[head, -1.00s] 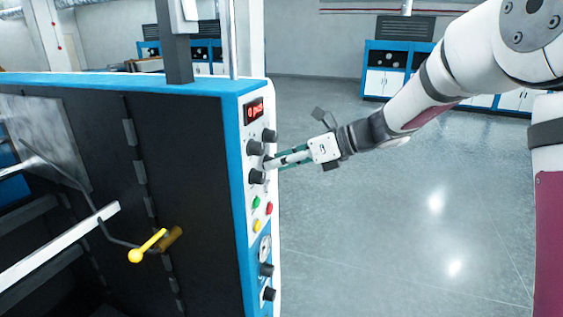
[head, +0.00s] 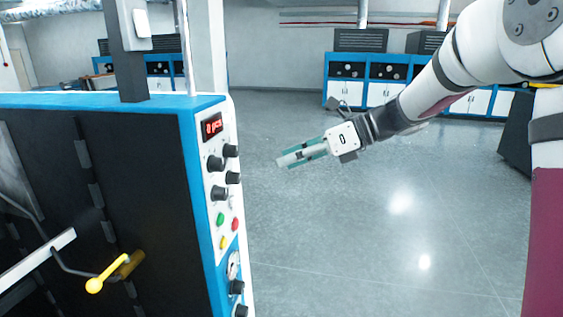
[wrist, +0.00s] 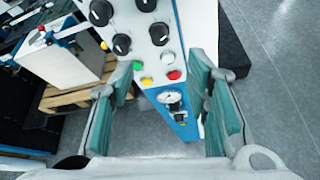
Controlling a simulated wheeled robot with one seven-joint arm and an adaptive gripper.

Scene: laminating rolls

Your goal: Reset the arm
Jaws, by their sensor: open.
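My gripper (head: 281,162) is open and empty. In the head view it hangs in free air to the right of the machine's control panel (head: 221,190), with clear floor seen behind it. In the wrist view the two green-padded fingers of my gripper (wrist: 168,112) stand wide apart. The control panel (wrist: 150,50) shows between and beyond them, with black knobs, a green button, a red button, a yellow button and a round gauge (wrist: 168,98). Nothing is between the fingers.
The blue and black machine (head: 130,200) fills the left side, with a yellow-handled lever (head: 105,273) on its front. Blue and white cabinets (head: 375,92) stand along the back wall. The grey floor (head: 370,240) is open to the right. A wooden pallet (wrist: 75,93) shows in the wrist view.

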